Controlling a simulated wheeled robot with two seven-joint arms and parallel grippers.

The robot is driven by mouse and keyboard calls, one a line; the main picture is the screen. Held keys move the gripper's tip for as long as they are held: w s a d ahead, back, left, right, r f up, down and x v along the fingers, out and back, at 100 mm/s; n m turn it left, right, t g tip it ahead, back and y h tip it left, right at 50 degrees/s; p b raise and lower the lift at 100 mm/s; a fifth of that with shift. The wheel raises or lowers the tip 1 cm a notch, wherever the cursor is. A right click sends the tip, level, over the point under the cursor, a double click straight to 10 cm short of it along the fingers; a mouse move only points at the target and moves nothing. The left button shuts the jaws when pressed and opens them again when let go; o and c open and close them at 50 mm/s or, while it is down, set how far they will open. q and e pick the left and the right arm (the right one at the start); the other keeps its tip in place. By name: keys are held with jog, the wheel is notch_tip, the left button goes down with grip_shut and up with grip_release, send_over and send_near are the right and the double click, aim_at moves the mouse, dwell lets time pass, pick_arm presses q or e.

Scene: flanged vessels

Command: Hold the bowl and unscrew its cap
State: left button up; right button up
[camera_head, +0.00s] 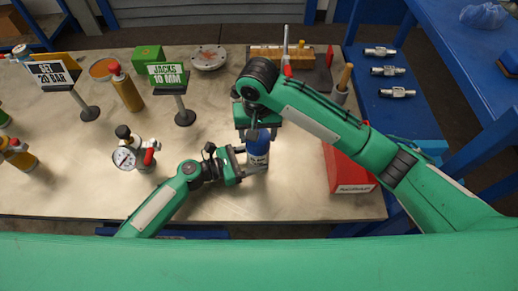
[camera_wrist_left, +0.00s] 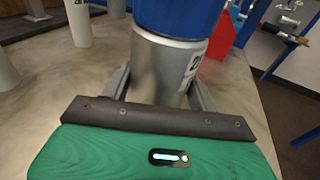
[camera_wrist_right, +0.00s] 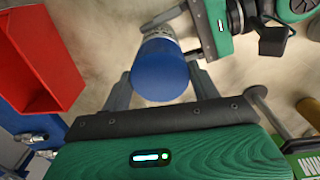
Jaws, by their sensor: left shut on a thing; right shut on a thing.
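The bowl is a silver cylinder with a label, standing near the front middle of the table. It shows in the left wrist view (camera_wrist_left: 160,65) and partly in the right wrist view (camera_wrist_right: 158,32). Its cap is blue and sits on top of it in the head view (camera_head: 257,147) and the right wrist view (camera_wrist_right: 160,70). My left gripper (camera_head: 246,164) is shut on the bowl's silver body from the left side. My right gripper (camera_head: 258,130) comes from above and is shut on the blue cap. Whether a gap shows between cap and bowl I cannot tell.
A red box (camera_head: 350,172) stands right of the bowl. A gauge with a red-handled valve (camera_head: 136,155) stands to the left. Two sign stands, one with a green card (camera_head: 167,75), are farther back. Several metal fittings (camera_head: 388,71) lie on a blue surface at right.

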jog(key=n, duration=0.4)
jog(key=shift+n, duration=1.1)
jog(key=n, duration=0.7)
jog(key=shift+n, duration=0.3)
jog(key=n, duration=0.5)
jog(key=shift+r, duration=0.1)
jog(key=shift+r, duration=0.25)
